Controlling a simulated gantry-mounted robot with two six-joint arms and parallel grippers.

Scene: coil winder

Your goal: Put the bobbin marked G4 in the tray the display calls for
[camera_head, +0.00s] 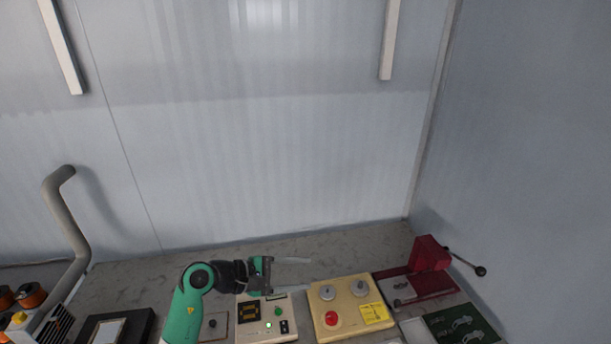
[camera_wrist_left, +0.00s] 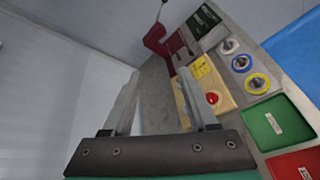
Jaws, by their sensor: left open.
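My left gripper (camera_head: 309,274) is open and empty above the bench, over the cream unit; its two fingers also show in the left wrist view (camera_wrist_left: 161,88). Three round bobbin-like pieces stand in a row in the left wrist view: a pale one (camera_wrist_left: 229,46), a blue-rimmed one (camera_wrist_left: 241,63) and a yellow-rimmed one (camera_wrist_left: 257,83). No G4 mark is readable. A green tray-like panel (camera_wrist_left: 275,122) and a red one (camera_wrist_left: 296,163) lie nearer, with a blue surface (camera_wrist_left: 298,50) at right. The cream unit has a small display (camera_head: 249,312), too small to read. My right gripper is not seen.
A yellow box (camera_head: 346,303) with a red button stands right of the cream unit. Beyond it is a red press-like device (camera_head: 430,254) with a black-knobbed lever. A grey bent pipe (camera_head: 70,225) rises at left near orange pieces (camera_head: 30,295). The rear bench strip is clear.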

